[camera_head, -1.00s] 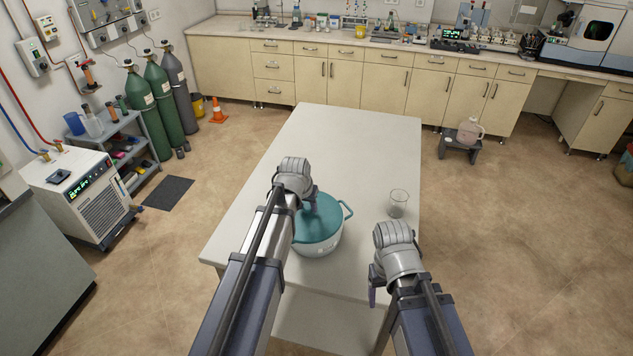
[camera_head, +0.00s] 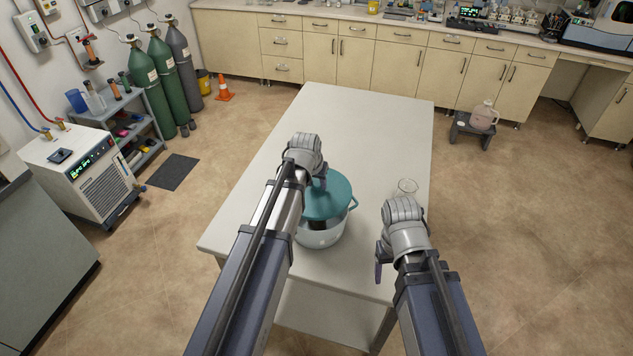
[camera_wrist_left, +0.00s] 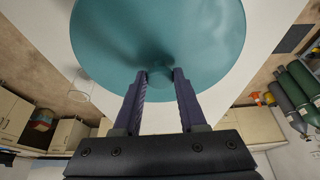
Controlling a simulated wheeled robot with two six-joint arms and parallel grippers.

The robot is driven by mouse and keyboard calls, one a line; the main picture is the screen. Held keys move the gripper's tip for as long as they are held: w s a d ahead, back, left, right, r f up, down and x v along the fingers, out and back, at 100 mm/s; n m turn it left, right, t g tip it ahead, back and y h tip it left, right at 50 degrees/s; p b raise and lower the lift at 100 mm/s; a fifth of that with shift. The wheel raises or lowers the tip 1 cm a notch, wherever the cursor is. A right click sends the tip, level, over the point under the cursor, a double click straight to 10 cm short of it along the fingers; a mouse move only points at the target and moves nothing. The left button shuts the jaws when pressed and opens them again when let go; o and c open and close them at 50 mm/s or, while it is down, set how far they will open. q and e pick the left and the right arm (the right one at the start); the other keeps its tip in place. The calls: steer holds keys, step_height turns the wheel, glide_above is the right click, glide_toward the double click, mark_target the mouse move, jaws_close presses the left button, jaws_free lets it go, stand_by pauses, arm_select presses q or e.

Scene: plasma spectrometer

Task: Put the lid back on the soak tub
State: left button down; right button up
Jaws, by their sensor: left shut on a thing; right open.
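The teal lid (camera_head: 328,198) is in my left gripper (camera_head: 319,186), which is shut on its middle from above. The lid hangs above the white soak tub (camera_head: 320,238), shifted towards the back, and a dark part of the tub's inside shows under its front edge. The tub stands on the table. In the left wrist view the lid (camera_wrist_left: 160,35) fills the top middle, and the left gripper's fingers (camera_wrist_left: 160,76) meet it near its centre; the grasped part is hard to see. My right gripper (camera_head: 380,266) is open and empty, to the right of the tub.
The pale table (camera_head: 345,115) is clear behind the lid. A clear glass beaker (camera_head: 407,187) stands on the table's right side, partly behind my right wrist. A small stool with a jug (camera_head: 483,117) is on the floor at the right.

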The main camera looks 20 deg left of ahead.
mark_target(316, 193)
arm_select(q)
steer(key=shift+f+b, duration=2.4)
steer(key=shift+f, duration=0.3)
steer(key=shift+s+f, duration=0.1)
steer(key=shift+f, duration=0.05)
jaws_free()
stand_by(0.8)
steer(key=shift+r, duration=0.2)
steer(key=shift+r+p, duration=3.4)
steer(key=shift+c, duration=0.2)
